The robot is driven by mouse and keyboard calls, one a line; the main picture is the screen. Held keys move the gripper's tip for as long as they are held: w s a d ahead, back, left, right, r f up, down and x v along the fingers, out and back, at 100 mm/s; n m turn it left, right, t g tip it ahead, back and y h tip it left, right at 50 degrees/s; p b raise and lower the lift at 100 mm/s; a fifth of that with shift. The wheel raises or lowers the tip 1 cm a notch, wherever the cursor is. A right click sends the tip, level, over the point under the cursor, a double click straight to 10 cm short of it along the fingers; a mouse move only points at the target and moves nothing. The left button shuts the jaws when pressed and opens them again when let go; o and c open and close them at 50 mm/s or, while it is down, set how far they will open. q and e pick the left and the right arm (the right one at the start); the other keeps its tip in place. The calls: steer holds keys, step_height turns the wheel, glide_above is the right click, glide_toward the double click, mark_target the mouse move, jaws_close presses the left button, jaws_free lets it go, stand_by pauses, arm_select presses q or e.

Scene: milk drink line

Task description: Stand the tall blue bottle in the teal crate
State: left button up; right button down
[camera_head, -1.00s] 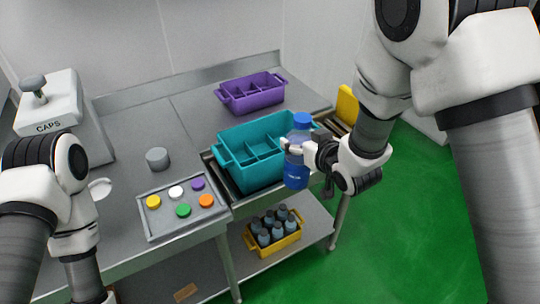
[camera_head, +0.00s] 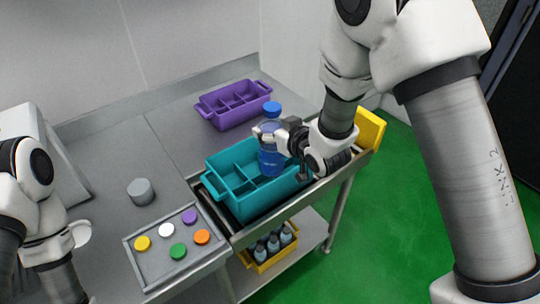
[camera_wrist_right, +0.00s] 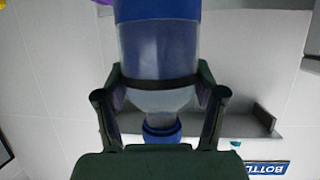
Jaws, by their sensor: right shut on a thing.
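The tall blue bottle (camera_head: 270,163) is upright in the head view, with its blue cap (camera_head: 272,107) on top. My right gripper (camera_head: 268,134) is shut around its upper part. In the right wrist view the bottle (camera_wrist_right: 158,48) sits between both fingers (camera_wrist_right: 160,90), with its cap towards the bottom of the picture. The teal crate (camera_head: 272,205) stands on the line with dividers inside. The bottle is over its back right part; I cannot tell whether its base is inside a compartment. My left arm shows at the left edge, but its fingers do not show.
A purple crate (camera_head: 236,119) stands behind the teal crate. A tray (camera_head: 152,277) with several coloured caps and a grey cylinder (camera_head: 141,191) are to the left. A yellow crate (camera_head: 263,266) of bottles sits on the shelf below. A yellow panel (camera_head: 371,128) stands at the right end.

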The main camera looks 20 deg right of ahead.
mark_target(270, 156)
steer(key=f, duration=0.2)
steer(key=w+f, duration=0.1)
steer(key=f+p, duration=0.1)
steer(key=f, duration=0.1)
steer(key=shift+w+a+f, duration=0.3)
steer(key=shift+a, duration=0.05)
steer(key=shift+s+d+f, duration=0.15)
steer(key=shift+s+f, duration=0.1)
steer(key=shift+f, duration=0.3)
step_height(270, 156, down, 4)
steer(key=shift+r+p, duration=0.2)
steer(key=shift+p, duration=0.4)
steer(key=shift+w+f, duration=0.15)
arm_select(q)
steer(key=shift+w+a+r, duration=0.1)
steer(key=shift+w+r, duration=0.1)
steer(key=shift+r, duration=0.3)
steer(key=shift+w+a+r, duration=0.1)
steer(key=shift+w+r, duration=0.1)
steer(key=shift+r, duration=0.3)
arm_select(e)
steer(key=c, duration=0.5)
jaws_free()
steer(key=shift+s+f, duration=0.1)
steer(key=shift+s, duration=0.1)
steer(key=o, duration=0.4)
arm_select(q)
steer(key=shift+s, duration=0.1)
